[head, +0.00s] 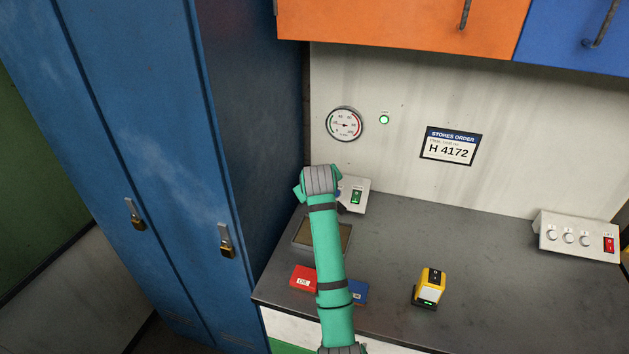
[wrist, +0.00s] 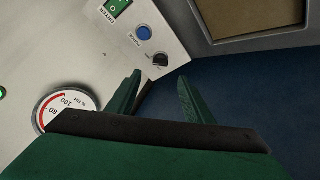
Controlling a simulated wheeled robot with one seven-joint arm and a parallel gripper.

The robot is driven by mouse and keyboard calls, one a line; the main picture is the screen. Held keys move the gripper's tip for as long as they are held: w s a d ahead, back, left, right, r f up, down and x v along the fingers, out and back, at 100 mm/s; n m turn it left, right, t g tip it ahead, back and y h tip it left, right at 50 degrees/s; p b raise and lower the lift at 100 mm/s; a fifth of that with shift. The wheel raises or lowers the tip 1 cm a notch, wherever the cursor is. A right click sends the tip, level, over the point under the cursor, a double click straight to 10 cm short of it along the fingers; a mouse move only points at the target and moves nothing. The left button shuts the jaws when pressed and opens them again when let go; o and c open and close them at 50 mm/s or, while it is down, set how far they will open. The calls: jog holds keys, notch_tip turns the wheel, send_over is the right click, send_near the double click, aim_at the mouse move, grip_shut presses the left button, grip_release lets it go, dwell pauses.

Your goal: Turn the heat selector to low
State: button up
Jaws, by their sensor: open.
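The small markings by the knob are too blurred to read. My gripper (wrist: 157,88) is open and empty, its fingertips apart, with the knob just beyond the gap. I cannot see contact. In the head view my arm hides the knob and fingers.
A dark-floored tray (head: 299,246) is close in front of the box. A red box (head: 303,279), a blue box (head: 358,292) and a yellow device (head: 429,287) stand nearer. A tall blue locker (head: 250,150) bounds the left. The worktop's middle right is clear.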

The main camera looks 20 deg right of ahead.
jog(key=x, duration=1)
jog(key=shift+a, duration=0.2)
jog(key=shift+w+d+f, duration=0.1)
jog(key=shift+w+d, duration=0.05)
jog(key=shift+d, duration=0.1)
jog(key=c, duration=1)
